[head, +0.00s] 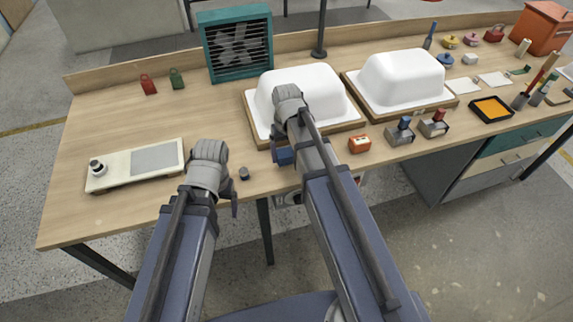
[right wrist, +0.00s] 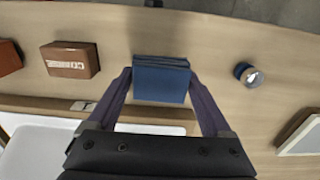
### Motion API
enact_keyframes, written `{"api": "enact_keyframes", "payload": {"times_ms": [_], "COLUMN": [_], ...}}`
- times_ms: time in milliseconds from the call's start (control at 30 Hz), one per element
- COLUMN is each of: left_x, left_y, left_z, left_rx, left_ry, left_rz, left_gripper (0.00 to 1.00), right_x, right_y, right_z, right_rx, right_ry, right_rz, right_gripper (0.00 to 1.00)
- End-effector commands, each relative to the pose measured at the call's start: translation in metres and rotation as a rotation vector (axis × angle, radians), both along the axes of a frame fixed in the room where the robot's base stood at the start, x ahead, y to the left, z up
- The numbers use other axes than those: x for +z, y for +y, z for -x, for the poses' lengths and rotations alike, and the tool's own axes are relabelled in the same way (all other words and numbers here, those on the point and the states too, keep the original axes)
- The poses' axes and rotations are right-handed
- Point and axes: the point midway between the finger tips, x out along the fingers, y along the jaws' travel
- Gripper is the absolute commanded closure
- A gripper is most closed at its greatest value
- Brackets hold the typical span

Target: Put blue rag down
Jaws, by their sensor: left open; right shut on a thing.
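The blue rag (right wrist: 161,84) is a folded, layered block between the fingers of my right gripper (right wrist: 160,76) in the right wrist view. In the head view, the rag (head: 285,157) shows under my right gripper (head: 279,148), near the front edge of the wooden table (head: 215,115). My right gripper is shut on the rag; whether the rag touches the table I cannot tell. My left gripper (head: 222,205) is open at the table's front edge, left of the rag; its fingers are partly hidden by my arm.
A white tub shell (head: 318,88) on a wooden-edged board lies just behind my right gripper, with another shell (head: 400,78) to its right. An orange box (head: 359,144) and a small dark round item (head: 244,173) flank the rag. A pale panel (head: 130,165) lies at left.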

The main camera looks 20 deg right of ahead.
Motion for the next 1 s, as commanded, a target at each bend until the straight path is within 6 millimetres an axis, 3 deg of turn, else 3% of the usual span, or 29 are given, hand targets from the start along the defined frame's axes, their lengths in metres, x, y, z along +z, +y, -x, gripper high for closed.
{"api": "enact_keyframes", "payload": {"times_ms": [167, 400, 833, 867, 1000], "left_x": [-0.009, -0.037, -0.040, -0.040, -0.039], "left_y": [0.000, 0.000, 0.000, 0.000, 0.000], "left_z": [0.000, 0.000, 0.000, 0.000, 0.000], "left_rx": [0.000, 0.000, 0.000, 0.000, 0.000], "left_ry": [0.000, 0.000, 0.000, 0.000, 0.000], "left_rz": [0.000, 0.000, 0.000, 0.000, 0.000], "left_gripper": [0.13, 0.13, 0.13, 0.13, 0.13], "right_x": [-0.009, -0.037, -0.040, -0.040, -0.039], "right_y": [0.000, 0.000, 0.000, 0.000, 0.000], "right_z": [0.000, 0.000, 0.000, 0.000, 0.000], "right_rx": [0.000, 0.000, 0.000, 0.000, 0.000], "right_ry": [0.000, 0.000, 0.000, 0.000, 0.000], "right_rz": [0.000, 0.000, 0.000, 0.000, 0.000], "right_gripper": [0.61, 0.61, 0.61, 0.15, 0.00]}}
